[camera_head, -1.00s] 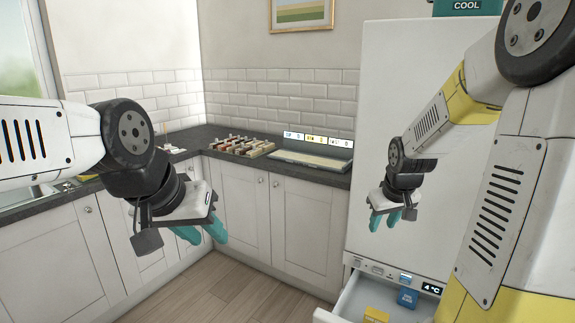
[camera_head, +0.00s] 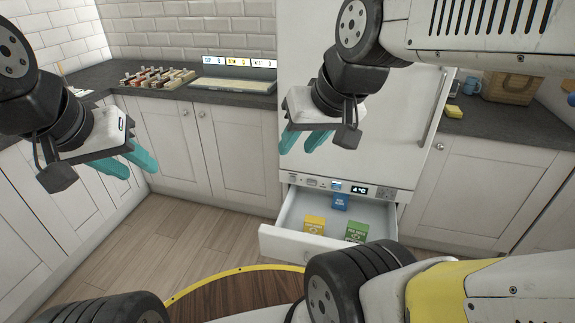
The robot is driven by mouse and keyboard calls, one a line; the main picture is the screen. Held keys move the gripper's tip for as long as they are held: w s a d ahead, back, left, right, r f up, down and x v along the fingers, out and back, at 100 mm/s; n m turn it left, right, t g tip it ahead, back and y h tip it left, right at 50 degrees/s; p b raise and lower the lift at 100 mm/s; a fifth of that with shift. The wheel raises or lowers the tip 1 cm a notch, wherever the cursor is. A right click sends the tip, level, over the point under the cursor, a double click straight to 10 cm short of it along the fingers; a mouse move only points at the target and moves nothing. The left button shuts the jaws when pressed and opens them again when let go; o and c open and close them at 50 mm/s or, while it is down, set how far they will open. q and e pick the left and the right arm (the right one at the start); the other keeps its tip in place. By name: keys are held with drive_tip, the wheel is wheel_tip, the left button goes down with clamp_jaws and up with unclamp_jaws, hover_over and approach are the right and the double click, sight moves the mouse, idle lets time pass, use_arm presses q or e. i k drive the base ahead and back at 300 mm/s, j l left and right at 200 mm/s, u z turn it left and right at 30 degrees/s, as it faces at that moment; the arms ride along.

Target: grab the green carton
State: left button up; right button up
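The green carton (camera_head: 356,231) stands in the open bottom drawer (camera_head: 285,243) below the white fridge, toward the drawer's front right. Beside it are a yellow carton (camera_head: 314,225) to its left and a blue carton (camera_head: 340,202) behind. My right gripper (camera_head: 303,141) has teal fingers spread apart and empty; in the picture it is above and left of the green carton, in front of the fridge door. My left gripper (camera_head: 130,162) is also open and empty, far to the left in front of the cabinets.
My round wooden top with a yellow rim (camera_head: 215,288) is below the drawer in the picture. The counter holds a rack of small items (camera_head: 158,77) and a tray (camera_head: 235,84). A yellow sponge (camera_head: 453,112) and a basket (camera_head: 508,88) sit right of the fridge. Floor left of the drawer is clear.

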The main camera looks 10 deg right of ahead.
sight(356, 232)
drive_tip(key=z, duration=1.2)
